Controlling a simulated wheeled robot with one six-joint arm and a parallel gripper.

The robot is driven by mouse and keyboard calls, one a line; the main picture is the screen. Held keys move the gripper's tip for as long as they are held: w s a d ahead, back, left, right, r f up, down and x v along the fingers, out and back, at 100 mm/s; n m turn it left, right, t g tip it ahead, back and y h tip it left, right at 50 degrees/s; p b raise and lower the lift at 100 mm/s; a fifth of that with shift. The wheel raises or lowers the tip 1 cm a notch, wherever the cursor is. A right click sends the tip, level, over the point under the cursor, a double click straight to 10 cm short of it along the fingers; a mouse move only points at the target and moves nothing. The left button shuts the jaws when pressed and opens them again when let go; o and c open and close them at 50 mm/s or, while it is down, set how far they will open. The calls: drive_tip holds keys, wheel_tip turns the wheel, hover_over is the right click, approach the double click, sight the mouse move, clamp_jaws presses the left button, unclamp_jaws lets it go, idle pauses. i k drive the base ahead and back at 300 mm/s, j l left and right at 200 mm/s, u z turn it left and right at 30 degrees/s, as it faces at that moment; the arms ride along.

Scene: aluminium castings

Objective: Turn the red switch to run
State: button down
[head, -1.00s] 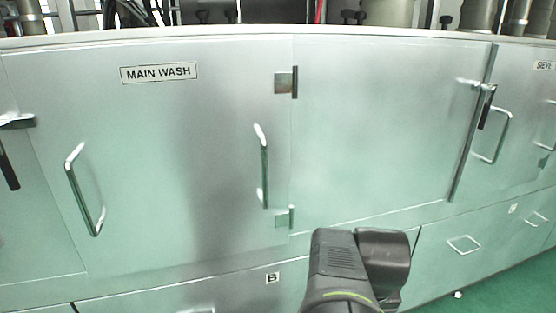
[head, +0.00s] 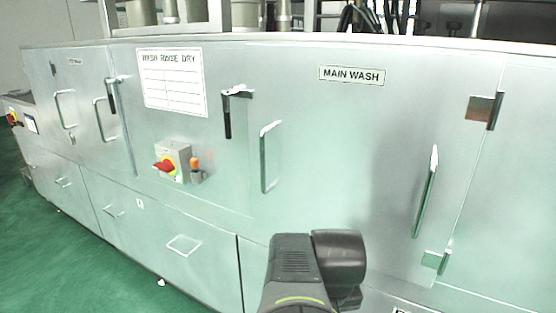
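The red switch (head: 163,166) is a red rotary handle on a yellow plate, on a grey box (head: 180,152) fixed to the machine's front panel, left of centre in the head view. The handle looks roughly sideways and a little tilted; its position marks are too small to read. A dark arm link of mine shows at the bottom middle, to the right of the switch and apart from it. My gripper is out of the frame.
An orange-topped small fitting (head: 195,168) sits just right of the switch box. Door handles (head: 266,157) and a black latch (head: 229,112) stick out from the panel. Another red-yellow switch (head: 12,118) is at the far left end. Green floor (head: 85,255) is open at lower left.

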sight(166, 166)
drive_tip(key=j+u, duration=0.1)
drive_tip(key=u, duration=0.95)
drive_tip(key=i+l, duration=0.05)
